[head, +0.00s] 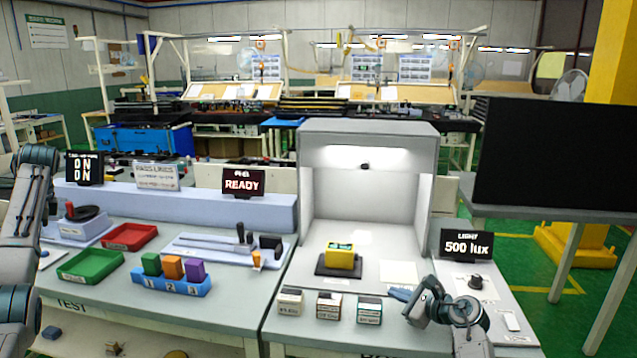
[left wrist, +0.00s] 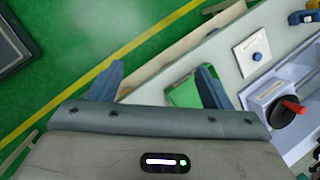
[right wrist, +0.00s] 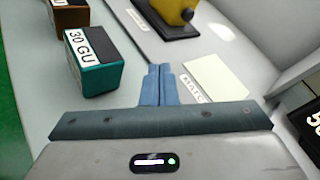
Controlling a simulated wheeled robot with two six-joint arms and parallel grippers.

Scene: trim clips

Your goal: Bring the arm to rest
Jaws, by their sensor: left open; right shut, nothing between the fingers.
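My right gripper (head: 402,295) is over the front right of the grey bench, beside the light booth's front edge. In the right wrist view its blue fingers (right wrist: 158,72) are shut together with nothing between them. A teal-sided box (right wrist: 95,62) marked "30 GU" stands apart from the fingers to their left. A pale card (right wrist: 216,74) lies to their right. My left gripper (left wrist: 158,75) is open and empty in the left wrist view, with green floor and the bench edge below it. In the head view my left arm shows at the left edge; its fingers are not seen there.
The light booth (head: 368,135) holds a yellow block (head: 340,256) on a dark base. Labelled boxes (head: 328,306) stand in front. A green tray (head: 90,266), red tray (head: 130,237) and blue numbered rack (head: 172,282) are on the left bench. A "500 lux" sign (head: 466,246) stands right.

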